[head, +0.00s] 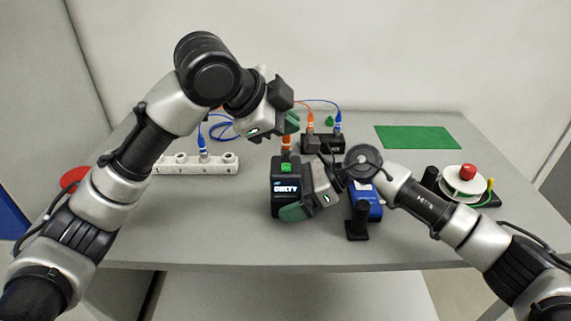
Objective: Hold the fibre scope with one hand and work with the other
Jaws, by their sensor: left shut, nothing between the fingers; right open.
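The fibre scope (284,203) is a dark handheld box standing on the bench at the centre. Its lit screen reads "DIRTY", and a green patch shows above the screen. My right gripper (306,208) is open at the scope's lower right side. One green finger pad overlaps the scope's lower front; the other finger is hard to make out, so I cannot tell whether it touches the scope.
A black box (322,144) with orange and blue plugs stands behind. A white numbered strip (222,165) holding a blue plug is left. Beyond are a reel (462,186) and a green mat (418,137).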

